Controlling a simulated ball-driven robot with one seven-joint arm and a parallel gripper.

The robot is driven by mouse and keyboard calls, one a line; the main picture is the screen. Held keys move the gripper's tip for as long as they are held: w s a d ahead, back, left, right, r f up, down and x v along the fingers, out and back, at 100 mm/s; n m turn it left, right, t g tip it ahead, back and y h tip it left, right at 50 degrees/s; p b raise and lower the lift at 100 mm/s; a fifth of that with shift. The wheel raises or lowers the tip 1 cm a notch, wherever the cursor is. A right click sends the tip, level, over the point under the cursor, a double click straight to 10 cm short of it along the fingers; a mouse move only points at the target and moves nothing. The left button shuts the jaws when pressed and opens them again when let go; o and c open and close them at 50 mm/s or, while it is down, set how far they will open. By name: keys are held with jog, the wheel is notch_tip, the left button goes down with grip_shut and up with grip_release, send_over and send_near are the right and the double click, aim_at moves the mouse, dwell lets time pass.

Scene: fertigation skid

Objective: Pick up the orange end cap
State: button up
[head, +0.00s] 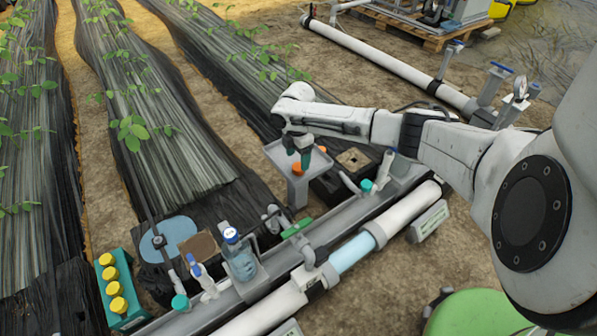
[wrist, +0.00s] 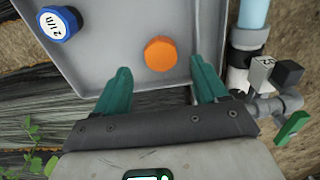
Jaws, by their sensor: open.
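The orange end cap (wrist: 160,54) lies on the floor of a grey tray (wrist: 105,75) in the wrist view, apart from the tray's walls. In the head view the cap (head: 297,169) shows as a small orange spot in the raised tray (head: 272,152), partly hidden by my gripper. My gripper (wrist: 161,66) is open, with one teal finger to the left of the cap and one to the right. Neither finger touches it in the wrist view. In the head view my gripper (head: 299,156) points down over the tray. The exact height of the fingertips above the cap is unclear.
A blue cap marked 2 l/h (wrist: 59,23) lies in the same tray at the left. A pipe with a green-handled valve (wrist: 291,126) runs close by on the right. A clear bottle (head: 238,258) and a teal block with yellow caps (head: 117,290) stand farther left.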

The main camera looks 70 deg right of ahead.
aim_at(299, 166)
notch_tip(299, 166, down, 4)
jog(key=b, duration=0.2)
jog(key=shift+s+d+f+b, duration=0.1)
jog(key=shift+s+d+b, duration=0.05)
jog(key=shift+b, duration=0.2)
jog(key=shift+c, duration=0.2)
jog(key=c, duration=1.1)
